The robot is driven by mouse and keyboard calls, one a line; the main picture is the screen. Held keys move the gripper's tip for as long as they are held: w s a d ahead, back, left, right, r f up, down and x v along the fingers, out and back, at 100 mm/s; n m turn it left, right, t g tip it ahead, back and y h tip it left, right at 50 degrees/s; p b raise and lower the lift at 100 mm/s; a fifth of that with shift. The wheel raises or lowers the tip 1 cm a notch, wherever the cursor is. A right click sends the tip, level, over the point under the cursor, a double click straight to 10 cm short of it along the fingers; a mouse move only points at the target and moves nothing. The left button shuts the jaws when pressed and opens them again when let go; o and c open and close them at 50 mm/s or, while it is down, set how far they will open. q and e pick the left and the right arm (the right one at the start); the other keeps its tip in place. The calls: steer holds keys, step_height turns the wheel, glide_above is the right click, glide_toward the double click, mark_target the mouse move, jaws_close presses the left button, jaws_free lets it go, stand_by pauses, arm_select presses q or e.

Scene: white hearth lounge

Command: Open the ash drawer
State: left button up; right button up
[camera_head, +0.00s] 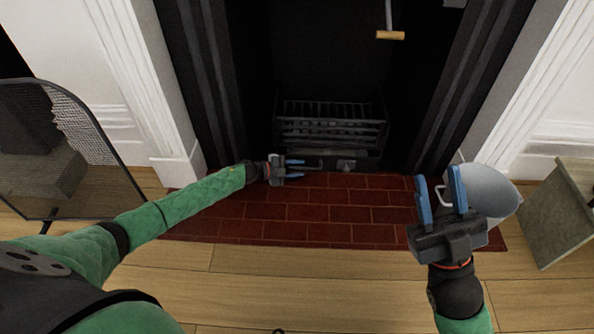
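The ash drawer (345,163) is a dark, low front beneath the black fire grate (335,122) in the fireplace, and it looks closed. A thin dark bar (318,166), possibly its handle, sticks out at its left side. My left gripper (302,169) is low over the brick hearth at the drawer's left, with its blue fingers apart and pointing right, one on each side of the bar's near end. I cannot tell whether they touch it. My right gripper (438,175) is open and empty, well to the right, in front of the bucket.
A grey metal bucket (488,192) stands on the right of the red brick hearth (285,213). A mesh fire screen (80,120) stands at left, and a wooden box or stand (553,215) at far right. A wooden-handled tool (390,35) hangs above. The middle hearth is clear.

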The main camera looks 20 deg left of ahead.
arm_select(q)
steer(key=shift+d, duration=0.1)
jaws_close()
